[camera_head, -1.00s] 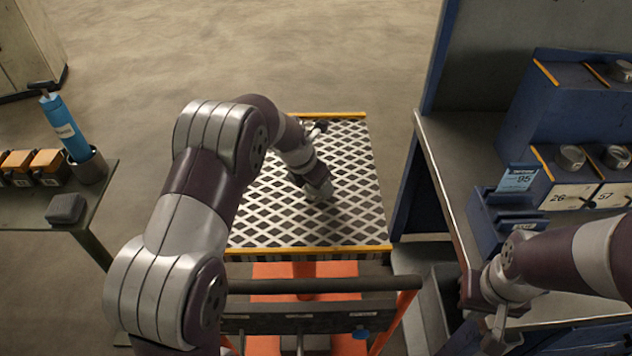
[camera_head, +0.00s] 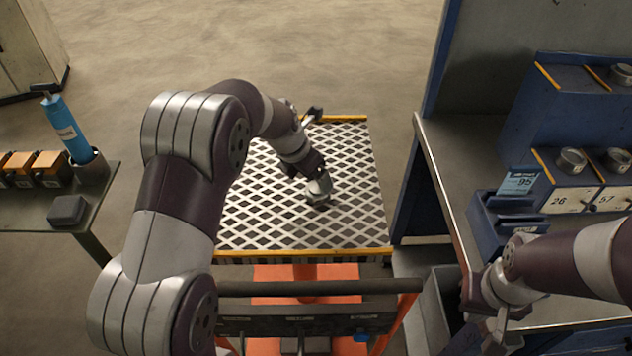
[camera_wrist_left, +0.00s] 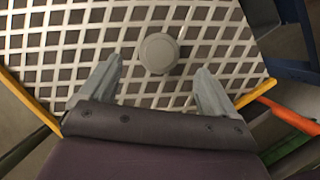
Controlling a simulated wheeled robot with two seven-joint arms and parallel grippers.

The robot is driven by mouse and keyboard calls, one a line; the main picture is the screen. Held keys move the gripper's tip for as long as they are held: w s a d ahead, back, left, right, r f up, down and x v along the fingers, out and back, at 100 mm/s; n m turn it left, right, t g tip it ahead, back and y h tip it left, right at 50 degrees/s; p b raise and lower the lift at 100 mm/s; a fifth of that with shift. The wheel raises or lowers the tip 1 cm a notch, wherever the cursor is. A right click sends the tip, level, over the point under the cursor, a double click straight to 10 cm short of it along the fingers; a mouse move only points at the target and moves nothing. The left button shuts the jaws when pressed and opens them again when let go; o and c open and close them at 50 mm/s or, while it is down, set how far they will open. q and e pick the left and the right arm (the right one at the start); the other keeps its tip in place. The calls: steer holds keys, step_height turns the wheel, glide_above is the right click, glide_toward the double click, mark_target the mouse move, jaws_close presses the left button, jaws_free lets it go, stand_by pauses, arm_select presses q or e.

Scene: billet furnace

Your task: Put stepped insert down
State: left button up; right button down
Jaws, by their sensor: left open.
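The stepped insert (camera_head: 319,188) is a small grey round piece standing on the checkered cart top, a little right of its middle. In the left wrist view the stepped insert (camera_wrist_left: 159,53) shows as a round grey disc on the lattice surface, beyond and between the fingertips. My left gripper (camera_wrist_left: 158,85) is open and empty, its two fingers spread apart and clear of the piece. In the head view my left gripper (camera_head: 308,165) is just behind the insert, partly hidden by its own wrist. My right gripper (camera_head: 490,320) is low at the right, its fingers too unclear to judge.
The cart top (camera_head: 350,225) has yellow edge strips and open room around the insert. A blue workbench unit with drawers and knobs (camera_head: 575,185) stands right. A side table (camera_head: 40,215) at left holds a blue cylinder (camera_head: 66,130) and several orange-topped boxes.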

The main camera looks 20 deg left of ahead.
arm_select(q)
steer(key=v, duration=0.5)
steer(key=shift+s+a+r, duration=0.1)
steer(key=shift+s+r, duration=0.1)
steer(key=shift+r, duration=0.15)
